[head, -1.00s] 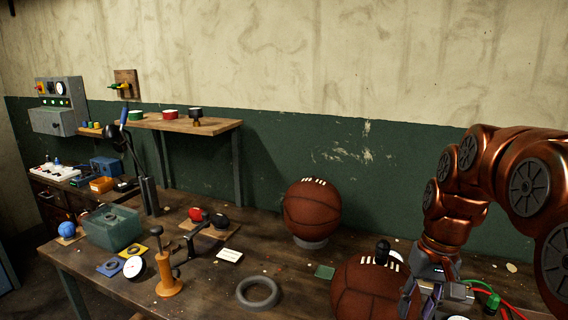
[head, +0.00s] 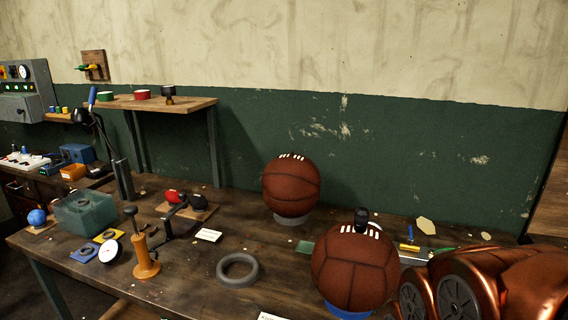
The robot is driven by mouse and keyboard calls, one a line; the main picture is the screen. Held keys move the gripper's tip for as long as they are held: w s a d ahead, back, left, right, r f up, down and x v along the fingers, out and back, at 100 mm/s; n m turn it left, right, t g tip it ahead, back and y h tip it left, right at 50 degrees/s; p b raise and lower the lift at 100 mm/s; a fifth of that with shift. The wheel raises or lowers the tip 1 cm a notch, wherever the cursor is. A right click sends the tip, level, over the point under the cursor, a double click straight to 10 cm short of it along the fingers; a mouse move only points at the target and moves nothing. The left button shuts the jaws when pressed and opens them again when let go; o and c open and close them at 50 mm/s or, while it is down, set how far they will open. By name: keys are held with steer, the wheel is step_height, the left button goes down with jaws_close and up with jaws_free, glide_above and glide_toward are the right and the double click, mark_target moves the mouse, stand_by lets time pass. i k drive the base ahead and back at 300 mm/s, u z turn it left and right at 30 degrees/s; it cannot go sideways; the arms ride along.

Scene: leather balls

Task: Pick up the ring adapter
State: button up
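No label marks the ring adapter, and I cannot tell for sure which thing it is. A grey ring (head: 238,269) lies flat and empty on the workbench (head: 190,290), left of the front ball. Small flat pieces with dark rings, one yellow (head: 108,236) and one blue (head: 84,253), lie at the left near the teal bin. My gripper is out of view; only my copper arm shows at the bottom right.
The front ball sits on a blue ring (head: 348,312), the rear ball (head: 291,186) on a grey one (head: 293,218). An orange hand pump (head: 145,258), a white gauge (head: 108,251) and the teal bin (head: 87,212) stand at left. Bare bench surrounds the grey ring.

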mark_target(361, 215)
steer(key=u, duration=0.5)
steer(key=k, duration=1.1)
steer(key=u, duration=1.7)
steer(key=i, duration=0.75)
steer(key=z, duration=0.6)
steer(key=i, duration=0.55)
steer(key=z, duration=0.65)
